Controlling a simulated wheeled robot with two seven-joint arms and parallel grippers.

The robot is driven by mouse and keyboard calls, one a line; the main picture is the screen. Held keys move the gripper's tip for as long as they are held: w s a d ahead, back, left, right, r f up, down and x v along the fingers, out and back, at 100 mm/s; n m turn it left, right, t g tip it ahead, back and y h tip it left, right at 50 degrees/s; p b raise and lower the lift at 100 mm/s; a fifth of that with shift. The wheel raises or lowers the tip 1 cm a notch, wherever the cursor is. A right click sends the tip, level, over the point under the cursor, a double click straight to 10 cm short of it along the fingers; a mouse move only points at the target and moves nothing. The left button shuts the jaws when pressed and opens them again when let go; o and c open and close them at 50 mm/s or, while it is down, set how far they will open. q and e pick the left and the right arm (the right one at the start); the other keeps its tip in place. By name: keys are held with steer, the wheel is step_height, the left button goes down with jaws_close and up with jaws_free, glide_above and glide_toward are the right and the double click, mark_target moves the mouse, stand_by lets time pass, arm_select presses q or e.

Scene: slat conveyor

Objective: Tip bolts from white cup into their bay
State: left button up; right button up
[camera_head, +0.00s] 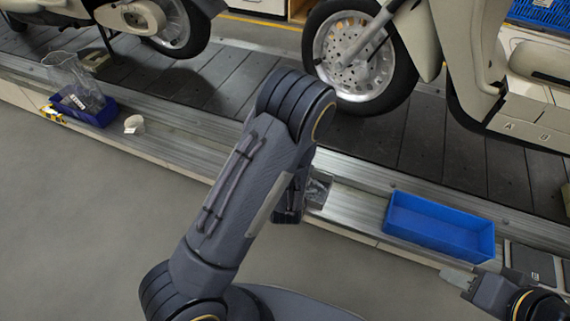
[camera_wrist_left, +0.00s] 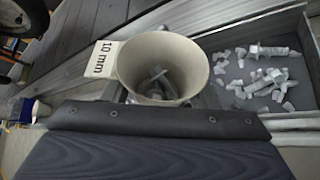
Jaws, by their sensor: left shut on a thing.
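In the left wrist view, the white cup (camera_wrist_left: 186,53) shows its open mouth, with a few grey bolts (camera_wrist_left: 160,82) lying inside. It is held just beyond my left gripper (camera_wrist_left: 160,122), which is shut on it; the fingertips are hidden. A grey metal tray (camera_wrist_left: 309,62) lies right of and below the cup, with several loose bolts and small pieces in it. A "10 mm" label (camera_wrist_left: 103,58) shows left of the cup. In the head view, my left forearm hides the cup and most of the tray (camera_head: 319,189). My right gripper (camera_head: 458,278) is at lower right, away from the tray.
An empty blue bin (camera_head: 440,226) stands on the conveyor's metal edge at right. At far left are another blue bin (camera_head: 85,109), a clear container (camera_head: 75,80) and a small pale round object (camera_head: 134,124). Scooters stand on the dark slats behind.

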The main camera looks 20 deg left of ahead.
arm_select(q)
steer(key=shift+f+m+y+p, duration=0.1)
steer(key=shift+m+y+p, duration=0.5)
steer(key=shift+m, duration=0.1)
steer(key=shift+f+m+g+y, duration=0.3)
steer(key=shift+m+y, duration=0.2)
steer(key=shift+a+f+m+y, duration=0.1)
steer(key=shift+f+m+y, duration=0.2)
steer(key=shift+m+y, duration=0.15)
steer(key=shift+r+m+y+p, duration=0.1)
steer(key=shift+m+y+p, duration=0.3)
steer(key=shift+m+y, duration=0.05)
steer(key=shift+m+y+b, duration=0.4)
steer(key=shift+m+y, duration=0.4)
steer(key=shift+m, duration=0.1)
steer(key=shift+d+r+m+y+p, duration=0.3)
steer(key=shift+m+y+p, duration=0.1)
steer(key=shift+m+p, duration=0.15)
steer(key=shift+w+d+r+m+y, duration=0.15)
steer(key=shift+m+y, duration=0.25)
steer(key=shift+m, duration=0.25)
steer(key=m+y, duration=0.1)
steer(key=m, duration=0.1)
steer(key=d+r+m+t+y, duration=0.1)
steer(key=m, duration=0.1)
steer(key=shift+w+d+r, duration=0.15)
steer(key=shift+w, duration=0.05)
